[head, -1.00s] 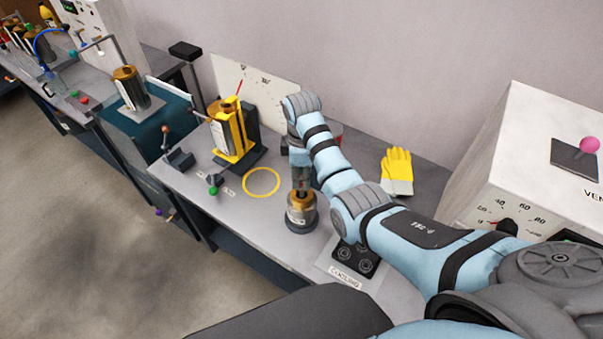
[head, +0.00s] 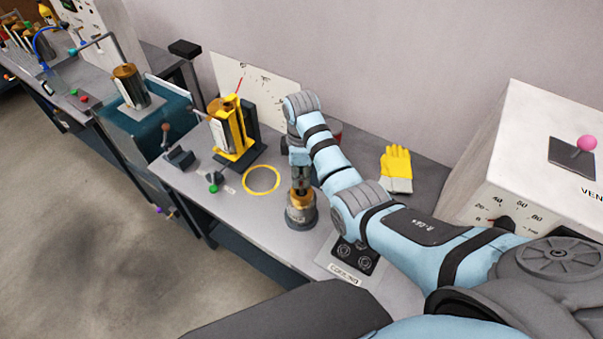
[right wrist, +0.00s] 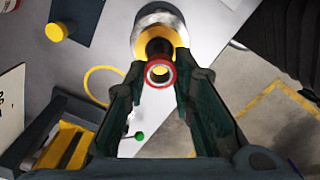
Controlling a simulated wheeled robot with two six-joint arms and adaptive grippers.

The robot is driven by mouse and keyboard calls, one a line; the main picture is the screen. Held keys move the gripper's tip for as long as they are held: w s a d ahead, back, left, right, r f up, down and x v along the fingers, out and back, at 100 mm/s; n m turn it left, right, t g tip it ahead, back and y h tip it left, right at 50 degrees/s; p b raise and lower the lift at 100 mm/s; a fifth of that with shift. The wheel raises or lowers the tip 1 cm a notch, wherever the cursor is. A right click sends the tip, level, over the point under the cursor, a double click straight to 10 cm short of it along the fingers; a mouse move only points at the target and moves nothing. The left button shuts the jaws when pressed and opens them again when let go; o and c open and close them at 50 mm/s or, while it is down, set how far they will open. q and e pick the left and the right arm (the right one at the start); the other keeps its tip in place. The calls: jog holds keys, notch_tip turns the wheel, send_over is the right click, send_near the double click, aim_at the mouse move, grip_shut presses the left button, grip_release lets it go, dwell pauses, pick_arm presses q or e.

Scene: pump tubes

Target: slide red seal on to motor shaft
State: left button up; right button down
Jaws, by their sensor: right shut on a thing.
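My right gripper (head: 300,188) points down right above a motor (head: 301,213) with a silver body, a brass top and a dark base. In the right wrist view, the gripper (right wrist: 158,76) is shut on the red seal (right wrist: 148,76), a small ring between its fingertips. A pale ring with a dark centre shows inside the seal. The motor (right wrist: 158,17) stands just beyond it, its brass top partly hidden by the seal. I cannot tell how far the shaft is inside the seal. My left gripper is not in view.
A yellow ring (head: 261,168) is marked on the bench left of the motor. A yellow-framed press (head: 222,145) stands behind it. A dark plate (head: 355,256) lies to the right, and a yellow glove (head: 397,165) lies farther back. A white cabinet (head: 530,150) stands at the right.

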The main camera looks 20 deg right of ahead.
jog(key=shift+f+b, duration=0.6)
jog(key=shift+f, duration=0.65)
jog(key=c, duration=1.3)
grip_release()
jog(key=shift+r, duration=0.1)
